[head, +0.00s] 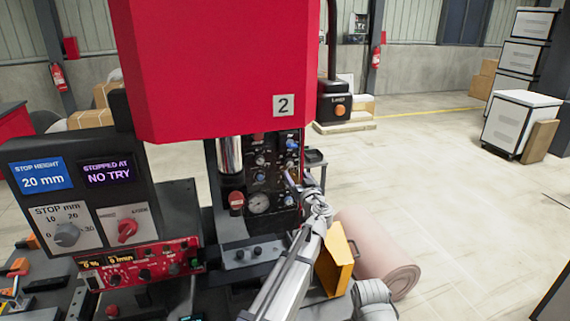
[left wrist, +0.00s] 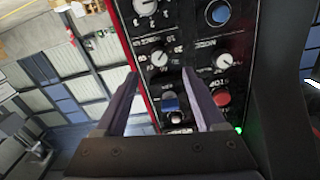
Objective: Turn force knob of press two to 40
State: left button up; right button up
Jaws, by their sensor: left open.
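My left gripper (head: 291,178) is at the panel's right side. In the left wrist view its jaws (left wrist: 160,75) are open and empty. A white-topped knob (left wrist: 158,58) with a numbered scale shows between and just beyond the fingertips; contact cannot be told. Other dials (left wrist: 225,61) are nearby. Their labels and settings are too small or blurred to read, so I cannot tell which is the force knob. My right gripper is out of view.
A station with a "20 mm" display (head: 42,177) and red control box (head: 140,265) stands left. A yellow plate (head: 338,258) and pink roll (head: 375,255) are right.

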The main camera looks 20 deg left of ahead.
aim_at(290, 164)
pick_arm(q)
jog(key=shift+d+r, duration=0.15)
jog(key=x, duration=0.7)
jog(key=shift+w+a, duration=0.25)
jog(key=shift+w, duration=0.1)
jog(key=shift+s, duration=0.1)
jog(key=shift+c, duration=0.3)
grip_shut()
